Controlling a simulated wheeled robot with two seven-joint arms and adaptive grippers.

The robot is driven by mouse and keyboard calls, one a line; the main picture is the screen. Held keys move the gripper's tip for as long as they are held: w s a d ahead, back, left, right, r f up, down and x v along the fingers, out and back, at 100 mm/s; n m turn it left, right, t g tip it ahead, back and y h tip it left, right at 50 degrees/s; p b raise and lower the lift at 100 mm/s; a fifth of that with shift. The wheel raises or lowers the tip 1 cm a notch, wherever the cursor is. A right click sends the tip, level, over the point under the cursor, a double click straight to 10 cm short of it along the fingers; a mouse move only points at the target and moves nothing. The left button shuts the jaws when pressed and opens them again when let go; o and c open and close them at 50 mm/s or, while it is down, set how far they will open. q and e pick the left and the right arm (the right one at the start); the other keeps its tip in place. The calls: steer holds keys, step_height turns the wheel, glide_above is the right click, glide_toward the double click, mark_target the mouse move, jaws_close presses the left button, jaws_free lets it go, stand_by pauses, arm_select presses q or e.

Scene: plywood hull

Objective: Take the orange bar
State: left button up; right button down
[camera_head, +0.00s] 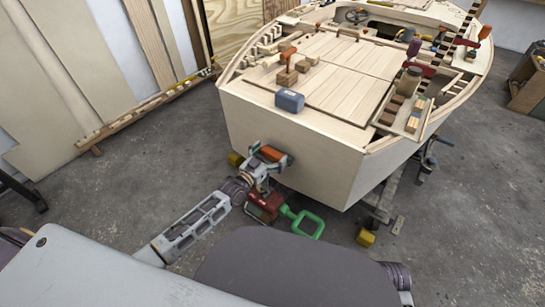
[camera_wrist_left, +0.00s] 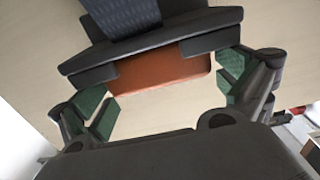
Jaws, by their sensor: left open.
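The orange bar (camera_head: 271,153) is at the flat plywood end of the hull, low down, just at my left gripper (camera_head: 268,162). In the left wrist view the orange bar (camera_wrist_left: 160,72) lies across the picture below a dark grey holder (camera_wrist_left: 150,45), which hides its upper part. My left gripper (camera_wrist_left: 170,95) is open, with its green-padded fingers to either side of the bar and a gap at each side. I cannot tell how deep the bar sits between them. My right gripper is not in view.
The plywood hull (camera_head: 290,140) stands on a trestle, with a blue box (camera_head: 290,100) and wooden blocks on deck. Yellow blocks (camera_head: 365,237) lie near the hull.

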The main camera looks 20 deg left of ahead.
arm_select(q)
steer(key=shift+w+d, duration=0.15)
steer(key=shift+w, duration=0.3)
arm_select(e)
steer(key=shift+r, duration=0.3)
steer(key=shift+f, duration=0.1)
arm_select(q)
steer(key=c, duration=0.7)
steer(key=shift+c, duration=1.1)
steer(key=shift+r, duration=0.2)
steer(key=shift+r, duration=0.5)
steer(key=shift+r+p, duration=1.75)
steer(key=shift+r, duration=2.6)
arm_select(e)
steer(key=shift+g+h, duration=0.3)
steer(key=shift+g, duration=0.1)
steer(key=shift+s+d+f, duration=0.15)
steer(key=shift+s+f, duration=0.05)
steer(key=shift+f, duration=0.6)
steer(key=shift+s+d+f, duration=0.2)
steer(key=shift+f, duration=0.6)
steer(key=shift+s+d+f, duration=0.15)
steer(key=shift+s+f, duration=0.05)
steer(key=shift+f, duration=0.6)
